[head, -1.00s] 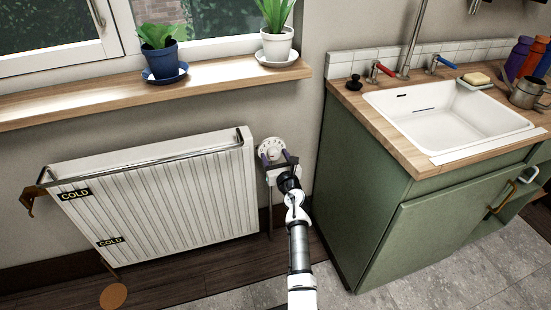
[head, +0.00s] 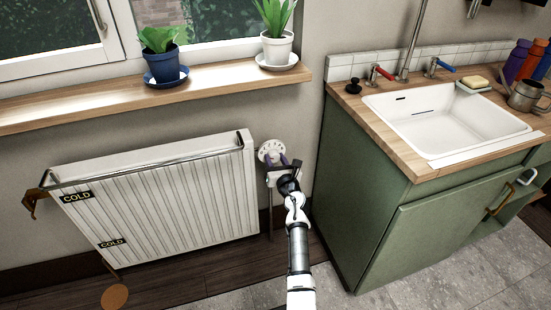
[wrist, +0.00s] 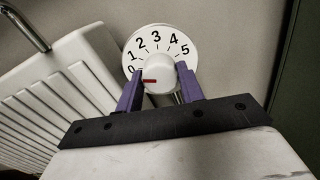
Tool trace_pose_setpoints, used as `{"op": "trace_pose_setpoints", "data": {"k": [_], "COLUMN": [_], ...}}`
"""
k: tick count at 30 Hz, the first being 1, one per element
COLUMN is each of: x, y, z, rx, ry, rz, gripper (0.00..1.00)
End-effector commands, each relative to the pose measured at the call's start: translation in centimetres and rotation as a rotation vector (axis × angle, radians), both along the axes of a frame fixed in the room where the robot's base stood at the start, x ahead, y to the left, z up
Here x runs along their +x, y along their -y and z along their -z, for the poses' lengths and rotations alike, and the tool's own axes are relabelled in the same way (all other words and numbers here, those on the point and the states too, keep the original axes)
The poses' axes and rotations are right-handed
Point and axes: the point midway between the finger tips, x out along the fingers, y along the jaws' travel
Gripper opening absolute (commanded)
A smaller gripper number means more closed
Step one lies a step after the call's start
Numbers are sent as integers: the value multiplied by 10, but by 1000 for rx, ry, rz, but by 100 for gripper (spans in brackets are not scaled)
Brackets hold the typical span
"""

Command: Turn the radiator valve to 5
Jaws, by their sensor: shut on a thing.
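The radiator valve has a round white dial (wrist: 147,42) numbered 0 to 5 and a white knob (wrist: 160,72) with a red mark. In the wrist view the red mark points left, close to the 0. The valve also shows in the head view (head: 271,151), at the right end of the white radiator (head: 165,203). My gripper (wrist: 160,84) is shut on the knob, with one purple finger on each side of it. Two "COLD" labels (head: 76,197) show on the radiator.
A green sink cabinet (head: 365,200) stands close to the right of my arm. A wooden windowsill (head: 110,98) with a blue pot (head: 163,63) and a white pot (head: 278,49) runs above the radiator. The floor between radiator and cabinet is narrow.

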Motion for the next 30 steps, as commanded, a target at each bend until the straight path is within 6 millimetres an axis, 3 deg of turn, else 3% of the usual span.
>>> {"op": "trace_pose_setpoints", "data": {"k": [30], "x": [0], "y": [0], "z": [-2], "rx": [902], "ry": [-295], "rz": [1], "gripper": [15]}}
